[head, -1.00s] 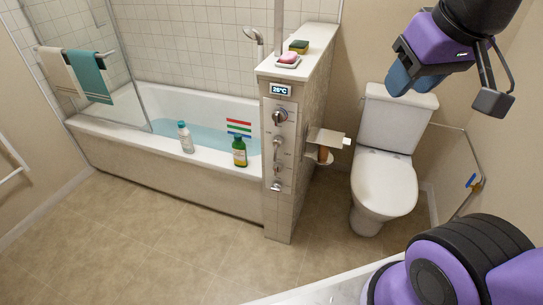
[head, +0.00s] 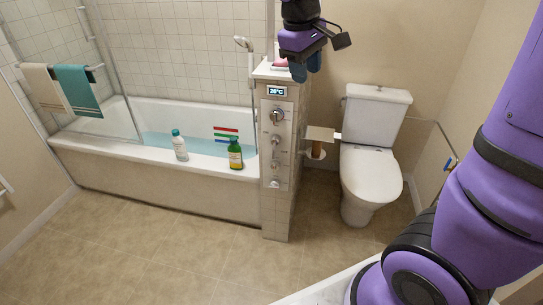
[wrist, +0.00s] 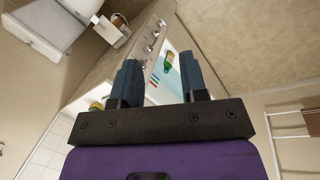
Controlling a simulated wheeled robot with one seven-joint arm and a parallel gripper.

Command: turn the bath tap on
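A control panel (head: 273,148) is on the end of the tiled half-wall beside the bath. It carries a small temperature display (head: 276,91), a large round knob (head: 277,116) below it, and smaller metal controls (head: 275,141) further down. I cannot tell which control is the bath tap. The controls also show, small, in the wrist view (wrist: 150,47). The bath (head: 150,152) holds blue water. My gripper (head: 306,70) is above the half-wall's top, higher than the panel. Its two dark blue fingers are apart with nothing between them in the wrist view (wrist: 163,75).
A white bottle (head: 180,146) and a green bottle (head: 235,154) stand on the bath rim near the panel. A paper holder (head: 318,140) sticks out from the half-wall's right side, beside the toilet (head: 371,170). A pink soap (head: 280,63) is under my gripper. The floor in front is clear.

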